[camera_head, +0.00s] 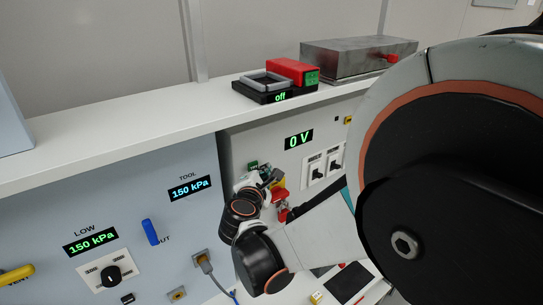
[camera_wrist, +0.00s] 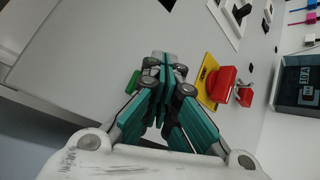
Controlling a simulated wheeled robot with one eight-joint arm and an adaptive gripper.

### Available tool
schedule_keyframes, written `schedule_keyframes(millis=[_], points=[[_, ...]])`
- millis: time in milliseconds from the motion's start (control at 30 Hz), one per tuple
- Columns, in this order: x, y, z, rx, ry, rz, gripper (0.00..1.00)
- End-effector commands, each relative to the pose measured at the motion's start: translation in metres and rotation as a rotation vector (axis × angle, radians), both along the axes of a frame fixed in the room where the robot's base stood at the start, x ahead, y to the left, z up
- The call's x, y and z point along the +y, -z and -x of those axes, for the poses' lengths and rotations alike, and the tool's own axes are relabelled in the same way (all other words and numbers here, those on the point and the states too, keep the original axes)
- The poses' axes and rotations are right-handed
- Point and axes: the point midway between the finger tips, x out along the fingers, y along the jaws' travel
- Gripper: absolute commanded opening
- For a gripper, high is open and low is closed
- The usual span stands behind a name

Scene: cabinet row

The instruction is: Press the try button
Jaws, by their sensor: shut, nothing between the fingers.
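My gripper (camera_wrist: 165,62) is shut and empty, its fingertips close to the pale panel face. It also shows in the head view (camera_head: 270,178), in front of the panel under the "0 V" display. A small green piece (camera_wrist: 133,82) shows just left of the fingers in the wrist view, partly hidden by them. A green piece also shows in the head view (camera_head: 253,166), above and left of the gripper. I cannot read the word "try" on anything, and cannot tell whether the fingertips touch the panel.
A red button on a yellow plate (camera_wrist: 220,84) sits right of the fingers in the wrist view, with a small red part (camera_wrist: 244,96) beside it. Switches (camera_head: 318,168) lie right under the 0 V display (camera_head: 298,139). A shelf (camera_head: 130,135) runs above the panels.

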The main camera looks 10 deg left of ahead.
Motion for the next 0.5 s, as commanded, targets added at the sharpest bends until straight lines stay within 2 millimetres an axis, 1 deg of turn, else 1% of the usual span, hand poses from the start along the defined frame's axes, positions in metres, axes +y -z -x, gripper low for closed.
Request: schedule_keyframes(millis=[367, 500], points=[[-0.0022, 0.0, 0.0016, 0.0, 0.0, 0.0, 0.0], [-0.0062, 0.0003, 0.0051, 0.0, 0.0, 0.0, 0.0]])
